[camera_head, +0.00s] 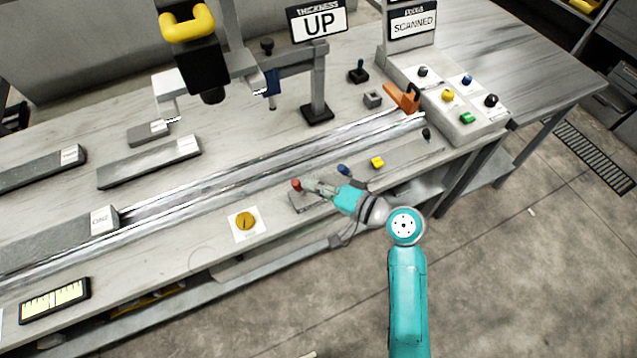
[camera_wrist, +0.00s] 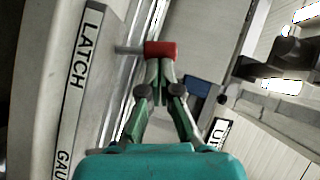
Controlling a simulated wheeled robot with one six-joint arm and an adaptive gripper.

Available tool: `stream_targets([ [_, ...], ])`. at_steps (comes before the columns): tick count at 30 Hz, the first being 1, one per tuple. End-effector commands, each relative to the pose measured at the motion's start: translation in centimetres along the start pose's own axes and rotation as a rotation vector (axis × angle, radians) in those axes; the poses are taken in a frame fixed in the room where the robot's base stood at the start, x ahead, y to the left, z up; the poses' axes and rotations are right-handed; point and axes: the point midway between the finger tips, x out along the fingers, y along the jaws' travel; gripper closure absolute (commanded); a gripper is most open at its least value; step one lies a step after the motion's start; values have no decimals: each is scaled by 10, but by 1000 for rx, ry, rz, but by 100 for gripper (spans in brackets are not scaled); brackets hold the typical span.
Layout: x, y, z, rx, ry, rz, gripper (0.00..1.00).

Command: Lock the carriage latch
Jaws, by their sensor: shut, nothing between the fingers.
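The latch shows as a small lever with a red knob (camera_head: 297,185) on the bench's front strip. In the wrist view the red knob (camera_wrist: 160,49) sits on a grey rod pointing left, and a "LATCH" label (camera_wrist: 86,48) lies to its left. My gripper (camera_head: 309,186) is at the red knob, on its right in the head view. In the wrist view my gripper (camera_wrist: 160,72) has its fingers together, with tips right at the knob's near edge and nothing between them. I cannot tell whether the tips touch the knob.
A long metal rail (camera_head: 270,160) runs behind the latch, with an orange piece (camera_head: 404,97) at its right end. A yellow round knob (camera_head: 246,221) stands to the left. Blue (camera_head: 343,170) and yellow (camera_head: 377,162) controls stand close to the right. A button panel (camera_head: 452,100) is farther right.

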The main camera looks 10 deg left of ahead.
Motion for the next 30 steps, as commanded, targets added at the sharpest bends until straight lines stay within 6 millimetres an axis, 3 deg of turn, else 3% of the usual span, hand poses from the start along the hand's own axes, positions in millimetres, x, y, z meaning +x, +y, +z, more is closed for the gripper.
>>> stream_targets([
  [13,-8,-1,2,-33,1,24,100],
  [30,-104,-3,1,-33,3,25,100],
])
